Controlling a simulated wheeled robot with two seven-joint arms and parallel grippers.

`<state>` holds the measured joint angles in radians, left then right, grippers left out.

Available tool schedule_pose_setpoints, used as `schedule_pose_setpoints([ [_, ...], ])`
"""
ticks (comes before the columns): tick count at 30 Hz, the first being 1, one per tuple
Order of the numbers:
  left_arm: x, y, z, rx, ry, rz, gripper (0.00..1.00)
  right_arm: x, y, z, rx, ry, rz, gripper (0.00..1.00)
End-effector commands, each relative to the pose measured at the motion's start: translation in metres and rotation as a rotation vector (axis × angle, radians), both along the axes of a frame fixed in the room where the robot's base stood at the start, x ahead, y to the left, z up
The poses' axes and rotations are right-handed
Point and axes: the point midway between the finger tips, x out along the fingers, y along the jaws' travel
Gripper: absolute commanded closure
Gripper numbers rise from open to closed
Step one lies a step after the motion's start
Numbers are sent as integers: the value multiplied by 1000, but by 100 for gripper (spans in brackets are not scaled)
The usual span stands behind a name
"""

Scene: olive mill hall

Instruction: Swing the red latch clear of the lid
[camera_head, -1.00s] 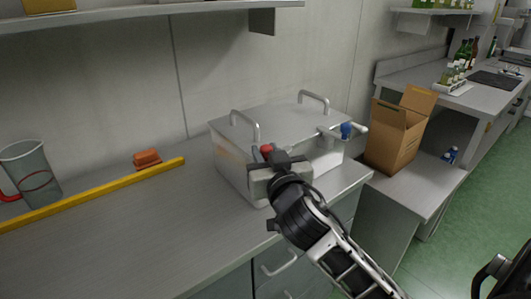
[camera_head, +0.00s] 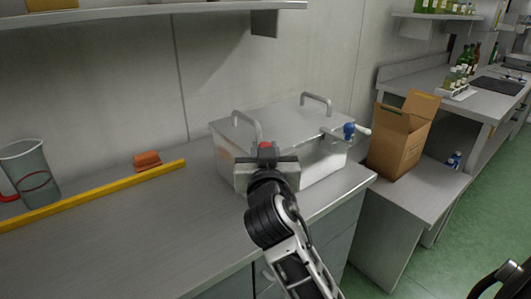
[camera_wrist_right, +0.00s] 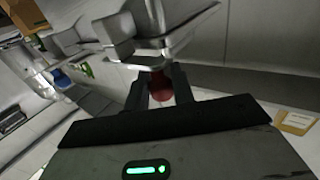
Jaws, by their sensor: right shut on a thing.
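A steel box (camera_head: 322,168) with a flat lid (camera_head: 285,125) and two lid handles stands on the counter. My right gripper (camera_head: 266,156) is at the box's front left edge. It is shut on the red latch (camera_head: 265,146), whose red knob shows just beyond the jaws. In the right wrist view the red latch (camera_wrist_right: 160,87) sits between the two fingers. The gripper hides most of the latch arm, so whether it still overlaps the lid cannot be told. A blue-knobbed latch (camera_head: 349,130) shows at the box's right side.
A yellow bar (camera_head: 95,195) lies on the counter to the left, with an orange block (camera_head: 147,160) and a clear jug (camera_head: 30,172). An open cardboard box (camera_head: 397,145) stands on the lower bench to the right.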

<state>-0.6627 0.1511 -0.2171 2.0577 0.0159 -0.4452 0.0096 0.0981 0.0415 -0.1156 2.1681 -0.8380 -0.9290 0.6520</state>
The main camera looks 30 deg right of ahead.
Motion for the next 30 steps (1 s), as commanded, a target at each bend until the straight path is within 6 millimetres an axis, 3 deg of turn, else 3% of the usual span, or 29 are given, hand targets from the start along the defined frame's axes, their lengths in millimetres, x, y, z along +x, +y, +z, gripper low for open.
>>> schedule_pose_setpoints([
  [2, 0, 0, 0, 0, -1, -1, 64, 0, 0, 1, -1, -2, 0, 98],
  [3, 0, 0, 0, 1, -1, -2, 64, 0, 0, 1, -1, -2, 1, 64],
  [4, 0, 0, 0, 1, -1, -2, 64, 0, 0, 1, -1, -2, 1, 56],
  [17, 0, -1, 5, 0, -2, -1, 64, -2, -2, 2, -5, -1, 28, 56],
  [30, 0, -1, 25, -1, -1, 1, 64, -11, -3, 2, -6, 2, 240, 56],
])
